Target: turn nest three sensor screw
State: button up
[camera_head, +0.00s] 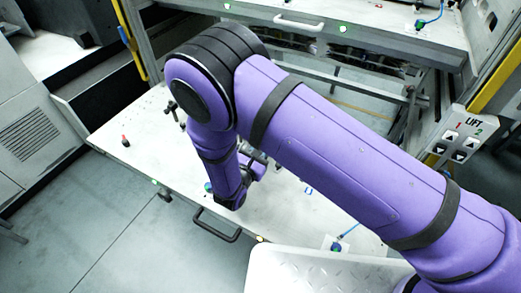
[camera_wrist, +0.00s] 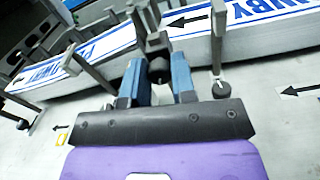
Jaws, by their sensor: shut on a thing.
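My gripper (camera_wrist: 160,75) shows in the wrist view with its two blue fingers closed around a dark knob-like part (camera_wrist: 158,68). A dark block (camera_wrist: 157,42) stands just beyond that part. I cannot read any nest number, and the fingers partly hide the held part, so I cannot confirm it is the sensor screw. In the head view my gripper (camera_head: 252,166) is low over the white table (camera_head: 155,155), mostly hidden behind my purple arm.
A blue-and-white printed strip (camera_wrist: 262,25) with metal posts (camera_wrist: 217,35) runs behind the gripper. A black knob (camera_wrist: 221,89) sits at right. In the head view are a black handle (camera_head: 216,227), a red-topped knob (camera_head: 125,141) and a LIFT panel (camera_head: 461,140).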

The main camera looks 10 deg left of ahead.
jog(key=shift+m, duration=0.6)
jog(key=o, duration=0.7)
jog(key=shift+c, duration=0.2)
jog(key=v, duration=1)
jog(key=shift+s+a, duration=0.15)
jog(key=shift+s, duration=0.2)
jog(key=shift+m, duration=0.3)
